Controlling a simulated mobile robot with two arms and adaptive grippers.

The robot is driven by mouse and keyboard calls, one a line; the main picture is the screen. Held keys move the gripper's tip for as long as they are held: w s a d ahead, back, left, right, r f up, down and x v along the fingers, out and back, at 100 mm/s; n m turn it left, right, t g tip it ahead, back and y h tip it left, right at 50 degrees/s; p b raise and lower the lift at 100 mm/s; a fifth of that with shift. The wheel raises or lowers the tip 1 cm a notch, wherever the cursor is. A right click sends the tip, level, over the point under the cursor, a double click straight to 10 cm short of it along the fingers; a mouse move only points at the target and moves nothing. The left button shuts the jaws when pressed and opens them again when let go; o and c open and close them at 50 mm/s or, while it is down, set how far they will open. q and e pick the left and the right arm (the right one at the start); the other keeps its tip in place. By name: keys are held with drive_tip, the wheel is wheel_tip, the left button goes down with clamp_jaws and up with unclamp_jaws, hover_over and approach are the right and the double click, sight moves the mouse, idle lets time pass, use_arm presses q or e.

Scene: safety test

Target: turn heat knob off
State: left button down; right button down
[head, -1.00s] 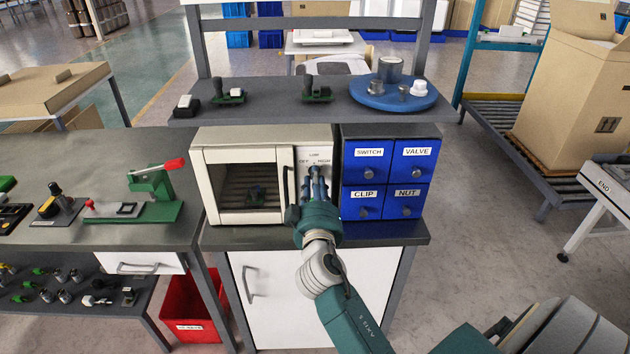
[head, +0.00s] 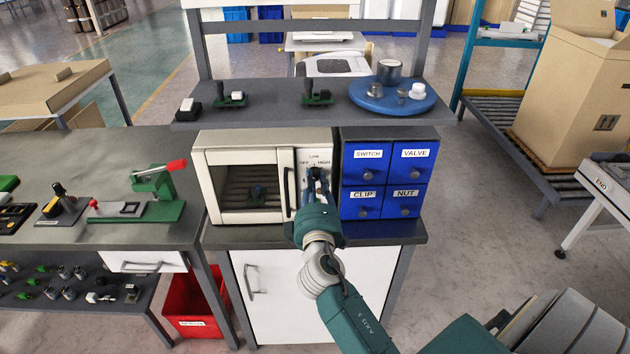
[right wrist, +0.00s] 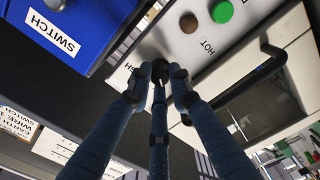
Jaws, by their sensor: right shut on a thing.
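The heat knob (head: 316,173) is small and dark, on the white control panel of the cream oven (head: 234,141). The labels OFF, LOW and HIGH are printed around it. Its pointer direction is hidden by my fingers. My right gripper (head: 318,181) is at the panel with its fingers shut around the knob. In the right wrist view the fingertips (right wrist: 160,76) close on the dark knob (right wrist: 160,66), next to a label partly read as HIGH. A brown button (right wrist: 189,22), a green button (right wrist: 222,12) and the word HOT also show there. My left gripper is not in view.
Blue drawers (head: 390,180) labelled SWITCH, VALVE, CLIP and NUT stand close to the right of the oven. A shelf (head: 270,113) above carries small parts and a blue round tray (head: 425,103). The oven door is shut, with its handle (head: 287,192) just left of the gripper.

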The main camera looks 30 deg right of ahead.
drive_tip(key=shift+r+n, duration=0.2)
drive_tip(key=shift+n, duration=0.1)
drive_tip(key=c, duration=1.6)
unclamp_jaws()
drive_tip(key=shift+w, duration=0.1)
drive_tip(key=shift+f, duration=0.15)
drive_tip(key=v, duration=1.2)
drive_tip(key=shift+f, duration=0.1)
